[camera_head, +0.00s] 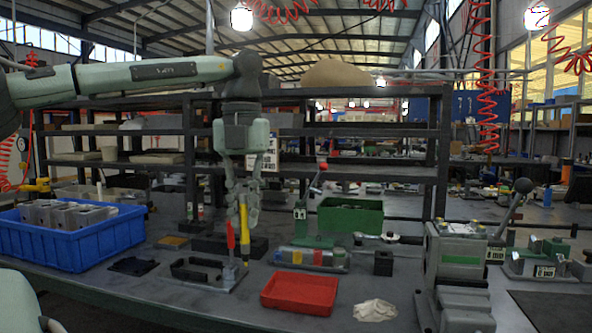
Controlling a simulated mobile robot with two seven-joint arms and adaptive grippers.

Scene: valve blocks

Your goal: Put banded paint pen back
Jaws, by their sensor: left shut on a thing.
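My left gripper (243,208) hangs straight down over the middle of the bench, its fingers shut on an upright yellow pen with a dark band (244,222), likely the banded paint pen. The pen's lower end is just above or at a grey plate (226,283); I cannot tell whether it touches. A red pen (230,234) stands upright close to the left of the yellow one, overlapping the left finger in view.
A blue crate (115,237) with grey blocks stands left. A red tray (300,293) and pale cloth (375,310) lie in front. A valve block (310,257), green bin (350,217) and grey vise (460,262) are to the right. A dark block (258,247) is behind the pens.

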